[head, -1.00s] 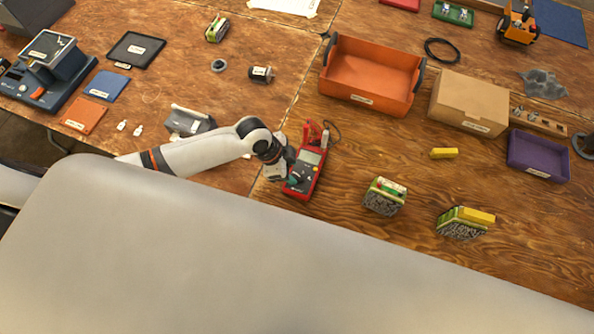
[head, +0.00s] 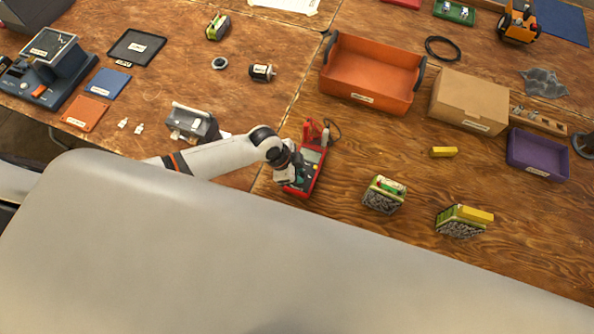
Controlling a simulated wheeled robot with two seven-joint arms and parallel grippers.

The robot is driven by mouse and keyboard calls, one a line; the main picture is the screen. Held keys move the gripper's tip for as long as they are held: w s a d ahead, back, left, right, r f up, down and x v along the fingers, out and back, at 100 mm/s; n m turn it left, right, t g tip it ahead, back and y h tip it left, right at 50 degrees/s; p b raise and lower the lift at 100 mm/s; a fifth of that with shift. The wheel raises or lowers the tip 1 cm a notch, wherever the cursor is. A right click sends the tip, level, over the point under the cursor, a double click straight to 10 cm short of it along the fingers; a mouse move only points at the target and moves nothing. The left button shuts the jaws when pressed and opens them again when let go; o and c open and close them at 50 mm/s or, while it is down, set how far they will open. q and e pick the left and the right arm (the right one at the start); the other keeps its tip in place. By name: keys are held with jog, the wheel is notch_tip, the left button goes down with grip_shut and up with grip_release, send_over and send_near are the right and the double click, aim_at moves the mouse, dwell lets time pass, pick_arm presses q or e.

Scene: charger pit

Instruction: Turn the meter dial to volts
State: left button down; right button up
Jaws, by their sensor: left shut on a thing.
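The red meter (head: 311,179) lies on the wooden table near the middle of the head view, with a pale screen at its upper part and red and black leads at its top end. My left gripper (head: 290,172) is over the left side of the meter's face and covers the dial there. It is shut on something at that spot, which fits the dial. The dial's pointer and markings are hidden or too small to read. My right gripper is not in view.
An orange bin (head: 370,75) and a cardboard box (head: 468,101) stand behind the meter. Two green battery-like blocks (head: 384,195) (head: 463,221) and a small yellow block (head: 444,152) sit to its right. A grey device (head: 190,122) lies left, near my arm.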

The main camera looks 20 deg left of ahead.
pick_arm(q)
jog(key=shift+w+f+m+g+b, duration=0.15)
jog(key=shift+m+g+b, duration=0.15)
jog(key=shift+m+b, duration=0.45)
jog(key=m+b, duration=0.2)
jog(key=m+g+b, duration=0.1)
jog(key=m+b, duration=0.1)
jog(key=shift+w+g, duration=0.2)
jog(key=shift+g, duration=0.1)
jog(key=m+g+b, duration=0.1)
jog(key=m+b, duration=0.1)
jog(key=m, duration=0.1)
jog(key=shift+w+m+b, duration=0.15)
jog(key=shift+m+b, duration=0.1)
jog(key=shift+b, duration=0.1)
jog(key=shift+d+m+g+y+b, duration=0.1)
jog(key=shift+m+g+y+b, duration=0.3)
jog(key=shift+m+g+b, duration=0.65)
jog(key=shift+r+m+t, duration=0.2)
jog(key=shift+m+t, duration=0.25)
jog(key=c, duration=1.2)
grip_release()
